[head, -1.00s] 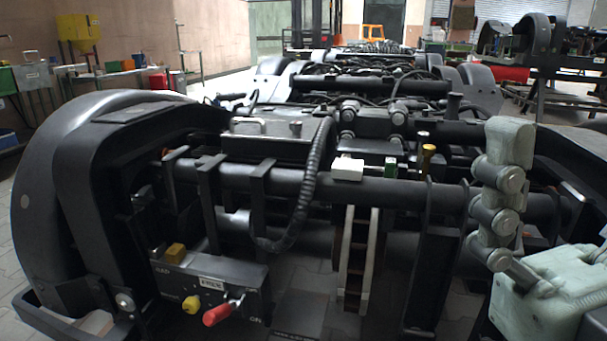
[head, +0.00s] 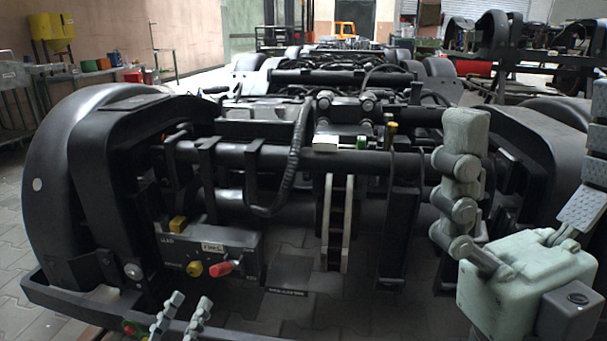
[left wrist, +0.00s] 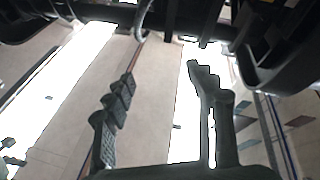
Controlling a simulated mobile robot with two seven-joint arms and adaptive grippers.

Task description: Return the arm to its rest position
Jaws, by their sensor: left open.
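My left gripper (head: 182,304) shows at the bottom left of the head view. Only its two grey, segmented fingers are visible, standing apart with nothing between them. They are in front of the bogie's low dark bar. The arms behind both grippers are mostly out of view.
A dark tram bogie (head: 260,155) fills the middle. More bogies stand behind. Paved floor (head: 30,260) is clear at the left.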

